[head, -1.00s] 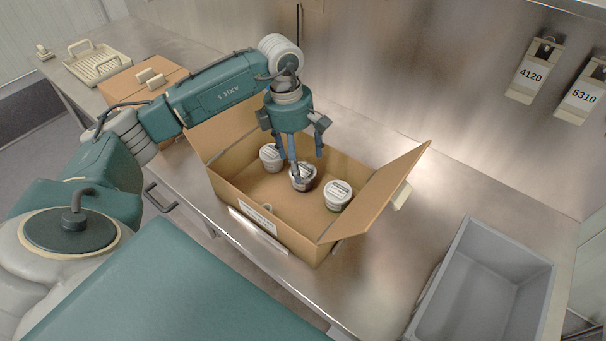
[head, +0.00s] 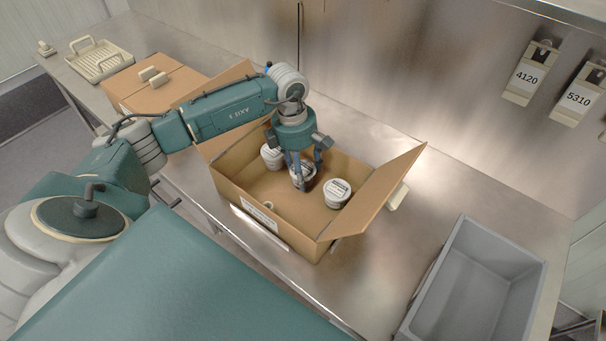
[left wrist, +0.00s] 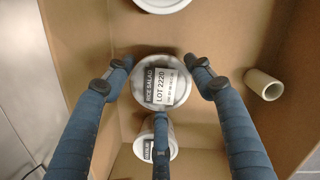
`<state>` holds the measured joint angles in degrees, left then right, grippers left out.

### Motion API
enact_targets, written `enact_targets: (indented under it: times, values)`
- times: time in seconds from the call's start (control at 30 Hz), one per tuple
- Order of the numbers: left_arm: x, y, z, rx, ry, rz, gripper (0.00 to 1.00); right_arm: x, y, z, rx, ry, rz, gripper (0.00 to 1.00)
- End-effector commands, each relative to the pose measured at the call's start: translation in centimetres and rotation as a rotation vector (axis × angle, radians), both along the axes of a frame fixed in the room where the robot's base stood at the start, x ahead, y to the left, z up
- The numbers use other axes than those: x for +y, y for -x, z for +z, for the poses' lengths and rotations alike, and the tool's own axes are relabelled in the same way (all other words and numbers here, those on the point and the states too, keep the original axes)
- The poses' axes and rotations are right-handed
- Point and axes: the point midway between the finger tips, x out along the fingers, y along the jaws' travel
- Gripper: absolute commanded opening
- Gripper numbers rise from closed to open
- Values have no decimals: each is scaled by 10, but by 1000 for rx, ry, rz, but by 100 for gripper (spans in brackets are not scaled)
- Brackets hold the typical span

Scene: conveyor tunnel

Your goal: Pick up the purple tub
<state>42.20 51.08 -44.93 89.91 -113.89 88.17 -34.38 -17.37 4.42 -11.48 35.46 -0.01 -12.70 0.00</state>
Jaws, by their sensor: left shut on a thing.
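A tub with a white lid and dark sides (head: 306,166) stands in the open cardboard box, in the middle of a row of tubs. Its purple colour is hard to make out. In the left wrist view the lid of this tub (left wrist: 160,88) reads RICE SALAD, LOT 2220. My left gripper (head: 304,178) reaches down into the box from above, its fingers shut around this tub. The fingers hide part of its sides. Two other white-lidded tubs stand apart from it, one to the left (head: 271,157) and one to the right (head: 337,193). My right gripper is not in view.
The cardboard box (head: 285,225) has raised flaps, one leaning out at the right. A small pale cylinder (left wrist: 264,84) lies inside it. A grey bin (head: 425,300) is at the right. A closed carton (head: 125,85) and a pale rack (head: 98,62) are at the back left.

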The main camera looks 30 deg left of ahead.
Motion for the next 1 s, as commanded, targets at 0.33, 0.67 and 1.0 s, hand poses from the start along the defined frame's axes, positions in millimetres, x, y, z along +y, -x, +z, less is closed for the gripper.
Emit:
enact_targets:
  times: [0.33,0.67,1.0]
  values:
    - [0,-2,11,-4,-1,1,24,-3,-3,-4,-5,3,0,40]
    - [0,-3,82,-11,-1,-1,24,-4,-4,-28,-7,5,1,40]
    - [0,-1,172,-6,0,1,24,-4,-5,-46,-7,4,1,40]
